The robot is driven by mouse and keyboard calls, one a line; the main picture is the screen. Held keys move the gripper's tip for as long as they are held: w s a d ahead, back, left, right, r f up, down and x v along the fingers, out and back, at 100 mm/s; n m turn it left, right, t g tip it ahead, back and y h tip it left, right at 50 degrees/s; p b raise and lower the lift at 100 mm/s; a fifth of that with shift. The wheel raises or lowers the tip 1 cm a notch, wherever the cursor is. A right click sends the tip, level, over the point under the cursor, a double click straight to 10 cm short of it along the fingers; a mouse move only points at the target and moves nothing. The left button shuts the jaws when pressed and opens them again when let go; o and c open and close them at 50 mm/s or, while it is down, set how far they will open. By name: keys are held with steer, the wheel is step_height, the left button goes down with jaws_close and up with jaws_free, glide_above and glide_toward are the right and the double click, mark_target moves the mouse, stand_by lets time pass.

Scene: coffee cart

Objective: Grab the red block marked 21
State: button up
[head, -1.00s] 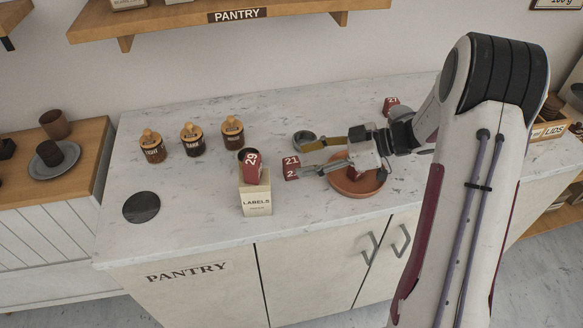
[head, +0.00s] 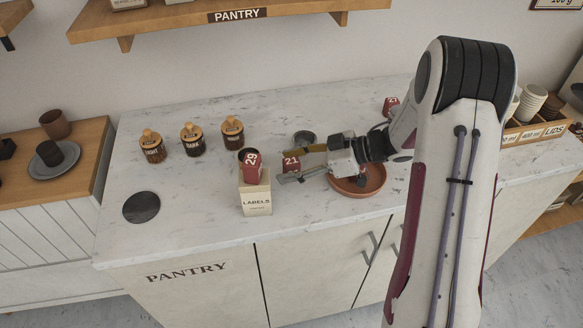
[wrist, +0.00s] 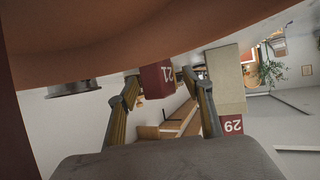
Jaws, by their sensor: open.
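The red block marked 21 (head: 291,163) stands on the marble counter, just right of the labels box. In the wrist view the block (wrist: 154,81) shows between my two fingers, close to their tips. My gripper (head: 289,167) is open and low over the counter, its fingers pointing left, one behind the block and one in front of it. I cannot tell whether either finger touches it. The lower part of the block is partly hidden by the near finger in the head view.
The labels box (head: 256,197) holds a red block marked 29 (head: 251,166) close left of my gripper. A terracotta dish (head: 366,189) lies under my wrist. A dark round container (head: 304,139) stands behind. Another red block (head: 391,104) sits at the back right, its number unclear.

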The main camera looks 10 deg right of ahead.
mark_target(291, 161)
steer(key=shift+c, duration=0.3)
jaws_close()
steer(key=shift+r, duration=0.15)
steer(key=shift+r, duration=4.9)
